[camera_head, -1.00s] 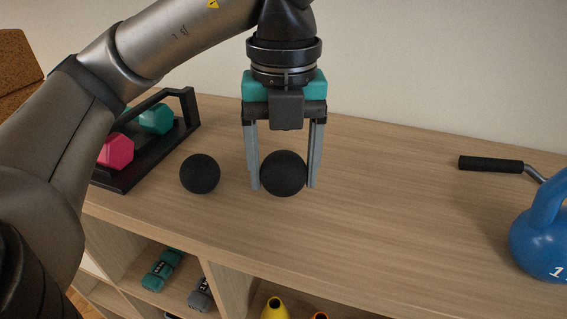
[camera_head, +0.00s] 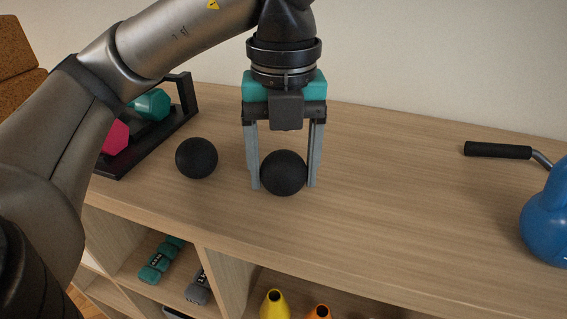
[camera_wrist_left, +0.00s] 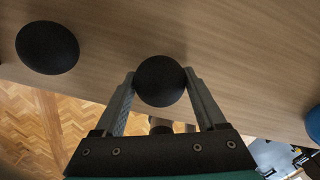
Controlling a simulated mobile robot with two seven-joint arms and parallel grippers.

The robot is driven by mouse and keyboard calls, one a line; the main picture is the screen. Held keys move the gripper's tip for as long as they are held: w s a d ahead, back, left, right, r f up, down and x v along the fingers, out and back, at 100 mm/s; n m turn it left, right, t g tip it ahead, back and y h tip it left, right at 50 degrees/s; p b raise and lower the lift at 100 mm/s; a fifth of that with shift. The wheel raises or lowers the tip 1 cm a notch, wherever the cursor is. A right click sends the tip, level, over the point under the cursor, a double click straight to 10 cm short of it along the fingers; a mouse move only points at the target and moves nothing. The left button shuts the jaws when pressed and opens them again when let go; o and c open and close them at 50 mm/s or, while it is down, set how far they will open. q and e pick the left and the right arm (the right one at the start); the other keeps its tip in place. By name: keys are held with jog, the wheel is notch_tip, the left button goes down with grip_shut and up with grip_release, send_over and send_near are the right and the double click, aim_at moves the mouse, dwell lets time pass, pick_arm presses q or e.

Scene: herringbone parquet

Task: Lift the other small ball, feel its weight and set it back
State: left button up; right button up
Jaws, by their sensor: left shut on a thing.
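Two small black balls are in view. My left gripper (camera_head: 284,178) is shut on one black ball (camera_head: 284,174), its two grey fingers on either side of it. The held ball also shows between the fingers in the left wrist view (camera_wrist_left: 160,81). It looks slightly larger than the other in the head view and appears a little above the wooden top; the gap beneath it cannot be seen clearly. The other black ball (camera_head: 196,158) rests on the wooden top (camera_head: 400,190) to the left, apart from the gripper. My right gripper is not in view.
A black rack (camera_head: 185,118) with pink and teal dumbbells stands left, partly behind my arm. A blue kettlebell (camera_head: 546,226) and a black-gripped bar (camera_head: 497,150) are at right. Cubbies below hold dumbbells and yellow and orange items. The top between gripper and kettlebell is clear.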

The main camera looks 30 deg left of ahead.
aim_at(283, 154)
pick_arm(q)
jog(key=shift+f+b, duration=0.4)
jog(key=shift+f, duration=0.15)
jog(key=o, duration=1.5)
jog(key=shift+r, duration=0.1)
jog(key=shift+c, duration=0.2)
notch_tip(283, 154, up, 10)
jog(key=p, duration=0.9)
jog(key=shift+p, duration=0.3)
notch_tip(283, 154, up, 12)
jog(key=p, duration=0.4)
